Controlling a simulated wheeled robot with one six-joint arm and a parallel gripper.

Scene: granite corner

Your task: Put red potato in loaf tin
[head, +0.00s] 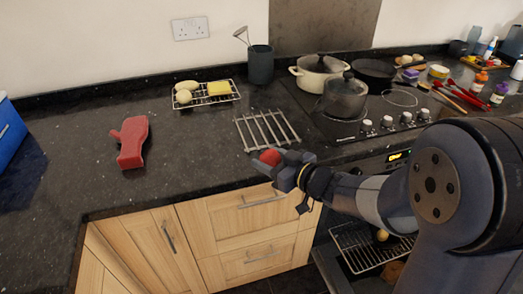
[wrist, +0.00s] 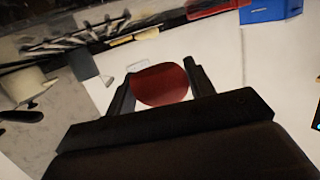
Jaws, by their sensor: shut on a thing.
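My gripper (head: 283,168) is shut on the red potato (head: 269,157) and holds it near the counter's front edge, by the metal trivet. In the wrist view the red potato (wrist: 162,84) sits between the two fingers of my gripper (wrist: 160,86). I cannot make out a loaf tin in either view.
A slatted metal trivet (head: 250,133) lies behind my gripper. A wire rack (head: 207,100) holds pale items and a yellow block. A red oven mitt (head: 131,143) lies left. Pots (head: 345,97) stand on the hob. A pulled-out oven rack (head: 352,240) is below. The left counter has bare room.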

